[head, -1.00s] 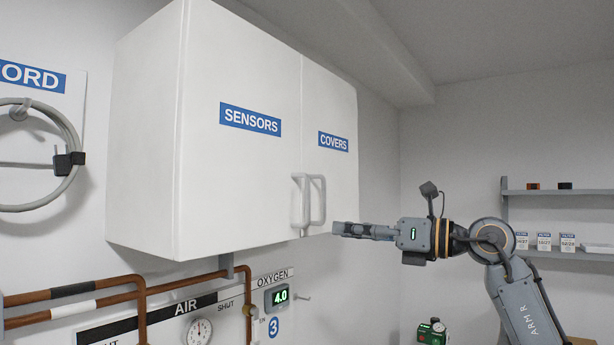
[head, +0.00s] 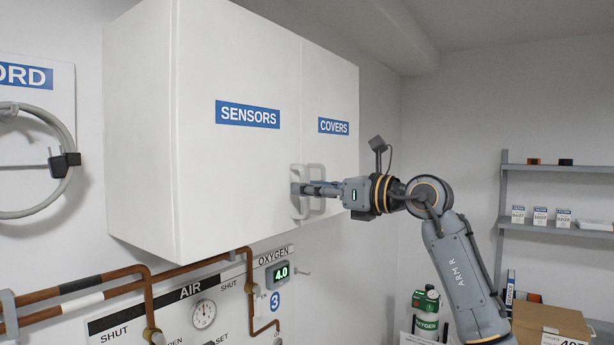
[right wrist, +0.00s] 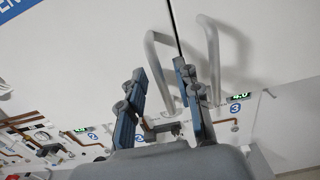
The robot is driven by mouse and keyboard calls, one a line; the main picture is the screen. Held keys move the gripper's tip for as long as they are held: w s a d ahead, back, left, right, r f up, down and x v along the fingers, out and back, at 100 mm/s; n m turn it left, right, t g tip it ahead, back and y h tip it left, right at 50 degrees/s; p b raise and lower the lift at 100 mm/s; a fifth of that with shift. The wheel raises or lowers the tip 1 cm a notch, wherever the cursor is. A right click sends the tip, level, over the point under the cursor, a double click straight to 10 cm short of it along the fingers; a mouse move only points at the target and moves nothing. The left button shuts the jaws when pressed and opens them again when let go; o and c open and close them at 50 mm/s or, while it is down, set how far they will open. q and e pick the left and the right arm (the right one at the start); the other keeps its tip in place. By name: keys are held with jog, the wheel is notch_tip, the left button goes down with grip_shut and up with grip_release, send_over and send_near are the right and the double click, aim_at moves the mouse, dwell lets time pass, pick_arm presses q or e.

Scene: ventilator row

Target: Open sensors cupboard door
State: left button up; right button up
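The white wall cupboard has a closed left door labelled SENSORS (head: 247,114) and a closed right door labelled COVERS (head: 333,126). Their two upright bar handles stand side by side at the seam. My right gripper (head: 303,189) is at these handles. In the right wrist view its fingers (right wrist: 160,72) are apart, with the sensors door handle (right wrist: 153,52) showing between them. The covers door handle (right wrist: 213,50) is just right of the right finger. I cannot tell whether a finger touches either handle. My left gripper is out of view.
Below the cupboard are copper pipes (head: 100,289), a gauge (head: 204,313) and an oxygen display (head: 278,272). A shelf (head: 560,168), a carton (head: 552,322) and a green oxygen cylinder (head: 426,302) are at right.

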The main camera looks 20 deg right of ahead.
jog(key=shift+w+a+f, duration=0.1)
jog(key=shift+w+a, duration=0.2)
jog(key=shift+w, duration=0.15)
grip_shut()
